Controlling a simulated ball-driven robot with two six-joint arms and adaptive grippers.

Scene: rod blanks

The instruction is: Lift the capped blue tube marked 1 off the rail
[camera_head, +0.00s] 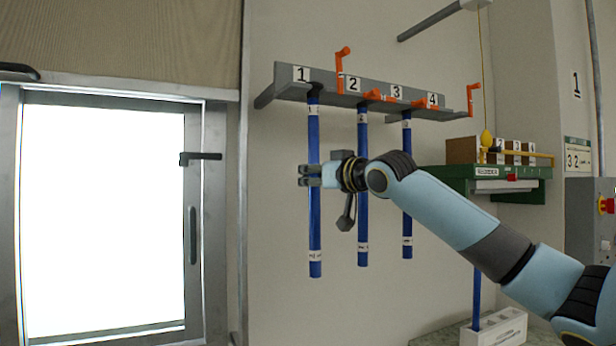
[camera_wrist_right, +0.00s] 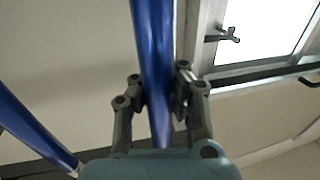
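The blue tube marked 1 (camera_head: 314,240) hangs upright at the left end of the grey rail (camera_head: 278,88). Its dark top (camera_head: 314,92) is at the rail under the number 1 plate, and white labels show near both ends. My right gripper (camera_head: 310,175) reaches in from the right at the tube's middle, with its fingers around it. In the right wrist view the tube (camera_wrist_right: 151,40) runs between the two fingers (camera_wrist_right: 160,92), which look closed against it. The palm hides part of the tube there. My left gripper is in neither view.
Two more blue tubes (camera_head: 363,215) (camera_head: 407,220) hang to the right, one close behind my wrist. Orange levers (camera_head: 342,72) sit along the rail. A green shelf (camera_head: 520,190) and a white block (camera_head: 495,330) stand at right. A bright window (camera_head: 100,210) is left.

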